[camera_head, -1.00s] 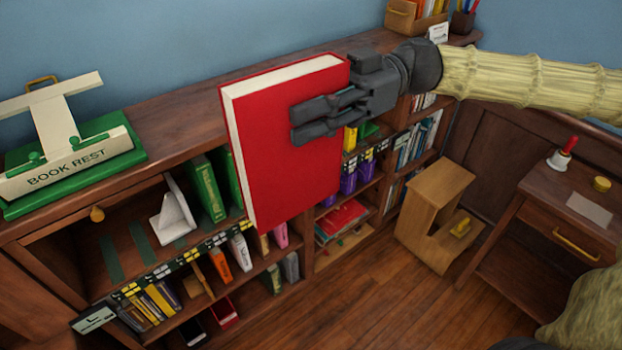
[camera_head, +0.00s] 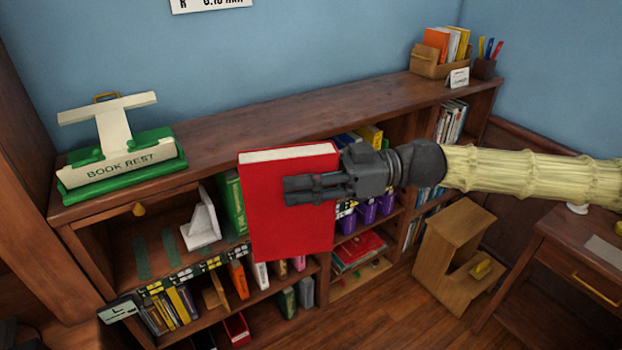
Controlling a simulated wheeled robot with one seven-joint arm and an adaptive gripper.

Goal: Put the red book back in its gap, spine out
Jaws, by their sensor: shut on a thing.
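The red book (camera_head: 289,226) is upright in front of the bookcase (camera_head: 235,131), its cover facing me and its pale page edge on top. My gripper (camera_head: 300,189) is shut on the red book from the right, fingers across its cover. The far finger and the back of the book are hidden. Behind the book's left edge, green books (camera_head: 232,203) stand on the upper shelf, beside a white bookend (camera_head: 200,224). Left of the bookend, the upper shelf is bare apart from dark green strips. The book covers part of the shelf behind it.
A green and cream book rest (camera_head: 122,163) stands on the bookcase top at left. A wooden step stool (camera_head: 452,250) stands on the floor at right, near a desk (camera_head: 570,250). A box of books (camera_head: 440,55) sits at the top's far end. The bookcase top's middle is clear.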

